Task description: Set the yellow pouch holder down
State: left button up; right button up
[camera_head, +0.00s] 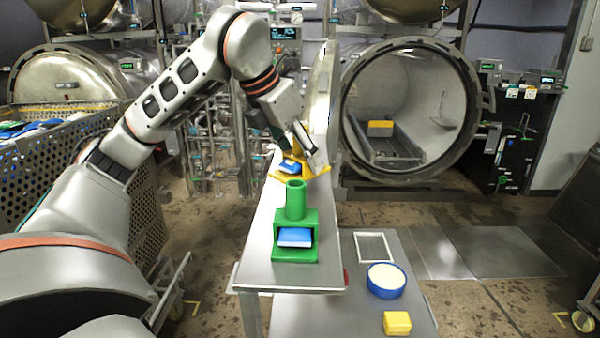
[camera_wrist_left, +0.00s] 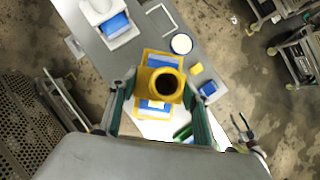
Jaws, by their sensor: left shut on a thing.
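The yellow pouch holder (camera_head: 317,169) is at the far end of the narrow steel table (camera_head: 262,247), with a blue pouch (camera_head: 290,167) in it. My left gripper (camera_head: 299,146) is shut on the holder, partly covering it in the head view. In the left wrist view the fingers flank the yellow holder's round tube (camera_wrist_left: 165,83), seen from above. I cannot tell whether its base touches the table or hangs just above it.
A green holder (camera_head: 296,219) with a blue pouch stands nearer on the same table. A lower surface at right carries a blue round container (camera_head: 386,281), a yellow block (camera_head: 397,322) and a white frame (camera_head: 374,247). An open autoclave (camera_head: 410,110) stands behind; a perforated crate (camera_head: 60,165) is left.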

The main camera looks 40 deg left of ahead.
aim_at(300, 171)
pick_arm(q)
notch_tip(300, 171, down, 3)
jog(key=shift+b, duration=0.45)
jog(key=shift+f, duration=0.2)
pick_arm(e)
jog(key=shift+w+a+r, duration=0.25)
jog(key=shift+w+r, duration=0.15)
jog(key=shift+w, duration=0.05)
pick_arm(q)
jog(key=o, duration=1.3)
jog(key=shift+f, duration=0.15)
pick_arm(e)
jog(key=shift+a+f, duration=0.1)
jog(key=shift+s, duration=0.1)
